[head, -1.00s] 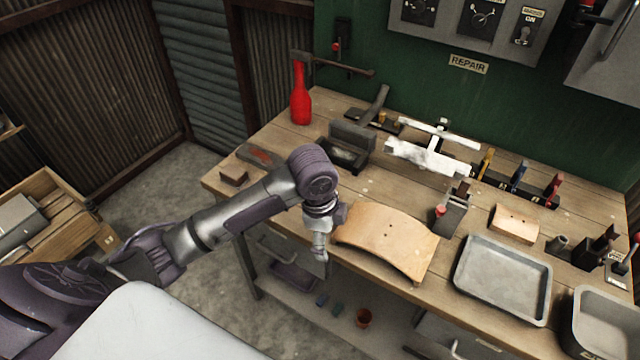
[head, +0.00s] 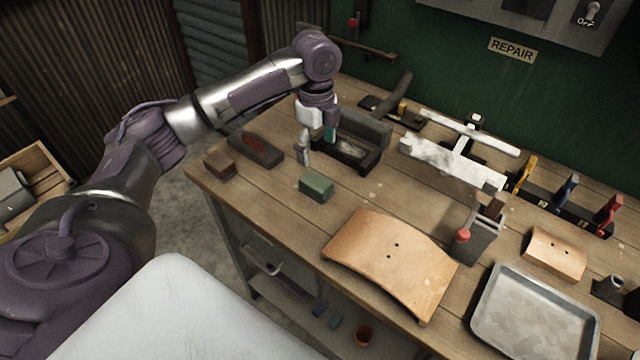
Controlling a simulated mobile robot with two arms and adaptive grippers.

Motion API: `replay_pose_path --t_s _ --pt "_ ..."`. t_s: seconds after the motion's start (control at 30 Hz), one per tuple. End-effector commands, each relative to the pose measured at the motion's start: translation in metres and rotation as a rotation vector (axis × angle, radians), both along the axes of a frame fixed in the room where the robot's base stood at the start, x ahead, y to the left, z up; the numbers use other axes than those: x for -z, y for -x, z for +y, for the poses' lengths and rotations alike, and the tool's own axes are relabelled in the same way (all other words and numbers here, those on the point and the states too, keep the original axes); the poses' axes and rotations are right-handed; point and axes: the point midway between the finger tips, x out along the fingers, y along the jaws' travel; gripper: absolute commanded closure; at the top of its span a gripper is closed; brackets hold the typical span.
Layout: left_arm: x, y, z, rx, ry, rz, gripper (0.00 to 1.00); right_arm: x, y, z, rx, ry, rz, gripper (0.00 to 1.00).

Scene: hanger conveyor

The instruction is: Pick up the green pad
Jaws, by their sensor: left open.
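The green pad (head: 317,187) is a small dark green block lying on the wooden workbench (head: 275,215), near its left front part. It is fully in view and nothing covers it. My left gripper (head: 316,148) points down above the bench, a little behind the pad. It is open, with no object seen between its fingers, and it is apart from the pad. My right gripper is out of view.
A brown block (head: 220,163) and a dark block with a red mark (head: 256,149) lie left of the pad. A dark open box (head: 362,155) stands close behind my gripper. A curved wooden board (head: 390,260) and a grey tray (head: 535,315) lie to the right.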

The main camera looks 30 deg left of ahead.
Motion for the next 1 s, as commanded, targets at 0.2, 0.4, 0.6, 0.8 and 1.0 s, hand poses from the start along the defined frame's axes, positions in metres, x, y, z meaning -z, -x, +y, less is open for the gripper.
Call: replay_pose_path --t_s 0.2,0.4,0.6,0.8,1.0 --pt "0.042 0.001 0.0 -0.002 0.0 0.002 0.17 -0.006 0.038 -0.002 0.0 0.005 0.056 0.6" --pt "0.06 0.001 0.0 -0.001 -0.001 0.0 0.17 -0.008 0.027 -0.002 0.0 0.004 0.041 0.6" --pt "0.08 0.006 0.001 -0.001 -0.001 0.004 0.17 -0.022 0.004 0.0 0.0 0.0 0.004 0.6" --pt "0.108 0.008 0.001 -0.002 -0.001 0.001 0.17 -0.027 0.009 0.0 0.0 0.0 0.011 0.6" --pt "0.113 0.007 0.001 -0.001 -0.001 -0.003 0.17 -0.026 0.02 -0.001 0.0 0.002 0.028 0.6"
